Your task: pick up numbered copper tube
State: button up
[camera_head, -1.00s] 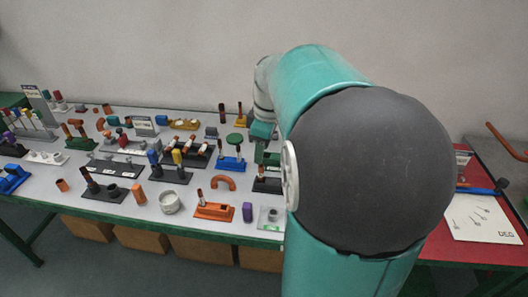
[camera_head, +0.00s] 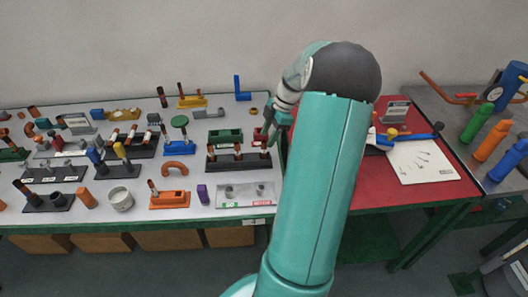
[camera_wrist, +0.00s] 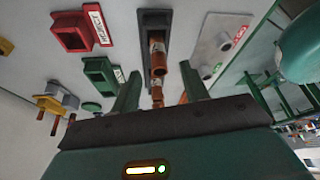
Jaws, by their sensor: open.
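Copper tubes with pale bands stand upright in a long black holder (camera_head: 240,163) near the right end of the white table in the head view. In the wrist view, the black holder (camera_wrist: 155,19) shows with a banded copper tube (camera_wrist: 158,58) between my finger directions. Other copper ends show nearer my palm. I cannot read any numbers on them. My gripper (camera_wrist: 161,78) is open, its two green fingers apart on either side of the tube row, with no tube clearly held. In the head view, my gripper (camera_head: 268,126) is above the holder's right end, partly hidden by my arm.
A green box (camera_wrist: 99,74), a red labelled box (camera_wrist: 82,31) and a yellow fixture (camera_wrist: 57,101) lie left of the holder in the wrist view. A grey plate with two round sockets (camera_wrist: 216,45) lies right. A red table (camera_head: 365,193) adjoins the white table.

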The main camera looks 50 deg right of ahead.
aim_at(262, 149)
jog(key=x, duration=0.6)
jog(key=shift+w+a+f, duration=0.1)
jog(key=shift+w+f, duration=0.05)
jog(key=shift+f, duration=0.15)
jog(key=shift+c, duration=0.5)
jog(key=c, duration=0.8)
